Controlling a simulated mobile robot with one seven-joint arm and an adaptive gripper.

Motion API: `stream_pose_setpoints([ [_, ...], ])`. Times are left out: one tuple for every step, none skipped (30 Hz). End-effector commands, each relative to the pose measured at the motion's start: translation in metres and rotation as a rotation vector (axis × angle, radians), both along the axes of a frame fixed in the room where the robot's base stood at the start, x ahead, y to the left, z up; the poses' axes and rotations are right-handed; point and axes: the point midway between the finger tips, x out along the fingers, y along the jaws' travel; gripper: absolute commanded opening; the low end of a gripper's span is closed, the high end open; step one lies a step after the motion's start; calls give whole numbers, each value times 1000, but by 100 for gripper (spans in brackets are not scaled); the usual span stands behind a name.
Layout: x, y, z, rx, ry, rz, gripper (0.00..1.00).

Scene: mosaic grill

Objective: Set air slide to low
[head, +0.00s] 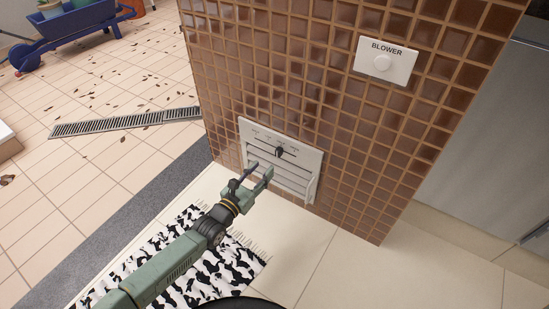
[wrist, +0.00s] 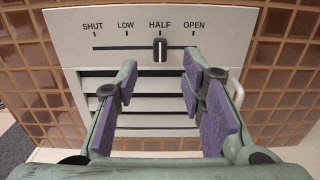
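The air slide is a white panel (head: 300,160) with slats, set low in the brown tiled wall. In the wrist view its plate (wrist: 225,28) is marked SHUT, LOW, HALF and OPEN from left to right. The black slide knob (wrist: 160,49) stands at HALF on a dark horizontal slot. The knob also shows in the head view (head: 280,152). My gripper (wrist: 160,85) is open and empty, its purple-padded fingers apart in front of the slats, below the knob in the picture. In the head view my gripper (head: 256,177) is just in front of the panel's lower left part.
A BLOWER plate (head: 386,62) with a round white button is higher on the wall to the right. A black-and-white rug (head: 215,275) lies on the floor under my arm. A floor drain (head: 120,123) and a blue wheelbarrow (head: 75,25) are farther left. The floor right of the rug is clear.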

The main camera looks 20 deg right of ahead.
Motion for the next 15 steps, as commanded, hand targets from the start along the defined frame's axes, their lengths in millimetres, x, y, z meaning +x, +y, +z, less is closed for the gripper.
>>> stream_pose_setpoints([
  [5, -10, -1, -5, 0, -2, 37],
  [9, -15, -1, -4, 1, -2, 37],
  [14, -21, -1, -6, 1, -2, 37],
  [18, -26, -2, -5, 2, -1, 37],
  [21, -31, -2, -5, 1, -2, 37],
  [26, -36, -2, -5, 2, -2, 37],
  [29, -40, -2, -4, 2, -2, 37],
  [32, -44, -2, -3, 2, -2, 37],
  [36, -49, -2, -5, 3, -1, 37],
  [39, -52, -2, -5, 3, -1, 37],
  [41, -55, -2, -3, 3, -1, 37],
  [44, -58, -1, -3, 2, -1, 37],
  [45, -60, -1, -3, 2, -2, 37],
  [47, -62, -1, -3, 2, -1, 37],
  [48, -64, -1, -3, 3, 0, 37],
])
